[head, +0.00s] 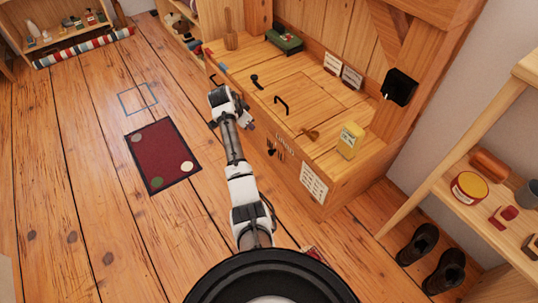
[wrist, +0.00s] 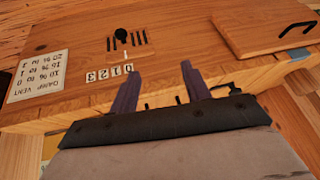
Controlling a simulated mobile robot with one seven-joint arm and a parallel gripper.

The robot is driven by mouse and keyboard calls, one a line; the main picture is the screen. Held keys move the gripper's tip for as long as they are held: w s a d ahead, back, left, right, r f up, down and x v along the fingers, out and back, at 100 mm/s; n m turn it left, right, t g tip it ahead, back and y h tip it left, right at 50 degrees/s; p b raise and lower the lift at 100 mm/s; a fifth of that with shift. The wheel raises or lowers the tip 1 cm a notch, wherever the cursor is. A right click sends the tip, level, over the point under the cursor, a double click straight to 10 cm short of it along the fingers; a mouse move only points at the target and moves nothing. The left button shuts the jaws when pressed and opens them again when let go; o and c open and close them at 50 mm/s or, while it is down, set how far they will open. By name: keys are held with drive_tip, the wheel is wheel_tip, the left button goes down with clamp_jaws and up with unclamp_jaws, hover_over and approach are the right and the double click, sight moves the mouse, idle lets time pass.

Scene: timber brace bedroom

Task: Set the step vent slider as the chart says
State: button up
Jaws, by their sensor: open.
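The step vent slider's black knob (wrist: 121,36) shows on the front of the wooden bench in the wrist view, with dark vent slots around it. A white number strip (wrist: 110,73) lies beside it; the view is upside down. The knob sits nearer the strip's right end; its exact step is unclear. The white chart (wrist: 36,76), headed DAMP VENT, is at the left, its rows too small to read surely. It also shows in the head view (head: 313,183). My gripper (wrist: 160,70) is open and empty, its fingers apart from the knob. In the head view my gripper (head: 250,122) is beside the bench front.
The bench top (head: 325,115) carries a yellow box (head: 350,140), a green item (head: 285,39) and black handles. A dark red mat (head: 161,155) lies on the floor at left. Shelves (head: 490,190) and boots (head: 417,245) stand at right. The floor before the bench is open.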

sight(270, 151)
drive_tip(key=d+f+b, duration=0.2)
drive_tip(key=d+f, duration=0.1)
drive_tip(key=f, duration=0.3)
drive_tip(key=d+f+m+g+b, duration=0.1)
drive_tip(key=d+f, duration=0.1)
drive_tip(key=f, duration=0.4)
drive_tip(key=d+f+g+h+b, duration=0.1)
drive_tip(key=d+f+b, duration=0.1)
drive_tip(key=f, duration=0.4)
drive_tip(key=shift+w+d+m+b, duration=0.15)
drive_tip(key=shift+d+m+b, duration=0.2)
drive_tip(key=shift+d, duration=0.5)
drive_tip(key=shift+g, duration=0.3)
clamp_jaws()
